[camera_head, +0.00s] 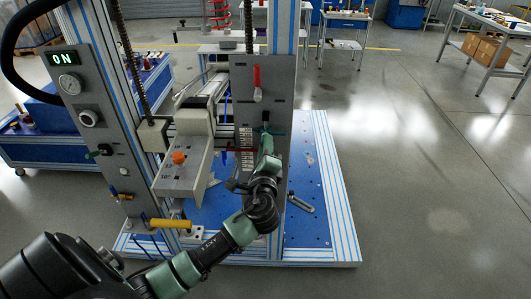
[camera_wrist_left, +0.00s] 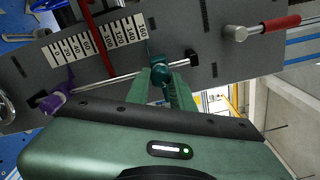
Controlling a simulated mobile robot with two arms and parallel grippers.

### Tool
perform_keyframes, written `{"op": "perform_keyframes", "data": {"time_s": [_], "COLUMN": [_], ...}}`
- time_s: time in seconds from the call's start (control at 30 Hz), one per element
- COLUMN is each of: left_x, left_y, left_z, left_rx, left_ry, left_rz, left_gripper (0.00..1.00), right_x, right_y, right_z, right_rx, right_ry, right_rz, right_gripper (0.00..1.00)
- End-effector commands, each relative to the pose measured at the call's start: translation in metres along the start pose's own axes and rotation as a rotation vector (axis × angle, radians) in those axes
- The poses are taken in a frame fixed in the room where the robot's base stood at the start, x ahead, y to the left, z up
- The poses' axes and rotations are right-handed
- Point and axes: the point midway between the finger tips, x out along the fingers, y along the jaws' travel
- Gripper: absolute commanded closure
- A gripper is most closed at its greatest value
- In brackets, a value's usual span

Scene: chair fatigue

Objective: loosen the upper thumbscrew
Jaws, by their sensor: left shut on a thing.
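The upper thumbscrew (camera_wrist_left: 157,65) is dark teal and sits on a thin rod beside the printed scale (camera_wrist_left: 98,41) in the left wrist view. My left gripper (camera_wrist_left: 171,88) reaches it from the front and is shut on it; the green fingers hide part of it. In the head view my left gripper (camera_head: 266,143) is at the grey upright plate (camera_head: 279,92), below the red-handled lever (camera_head: 257,82). A purple thumbscrew (camera_wrist_left: 58,97) is at the other end of the rod. My right gripper is not in view.
A grey block with an orange knob (camera_head: 179,157) stands left of the plate. A control column (camera_head: 85,110) reading ON is further left. A metal tool (camera_head: 300,203) lies on the blue base (camera_head: 312,228). The floor at right is clear.

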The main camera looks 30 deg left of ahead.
Motion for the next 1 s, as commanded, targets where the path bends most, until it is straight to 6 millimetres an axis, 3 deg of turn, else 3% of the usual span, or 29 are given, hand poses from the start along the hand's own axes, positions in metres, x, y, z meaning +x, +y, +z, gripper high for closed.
{"op": "perform_keyframes", "data": {"time_s": [0.5,1.0], "left_x": [0.0,0.0], "left_y": [0.003,0.001], "left_z": [-0.002,-0.001], "left_rx": [-0.495,-0.897], "left_ry": [-0.002,-0.001], "left_rz": [0.003,0.003], "left_gripper": [1.0,1.0], "right_x": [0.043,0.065], "right_y": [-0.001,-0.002], "right_z": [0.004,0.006], "right_rx": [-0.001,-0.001], "right_ry": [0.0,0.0], "right_rz": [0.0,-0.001], "right_gripper": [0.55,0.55]}}
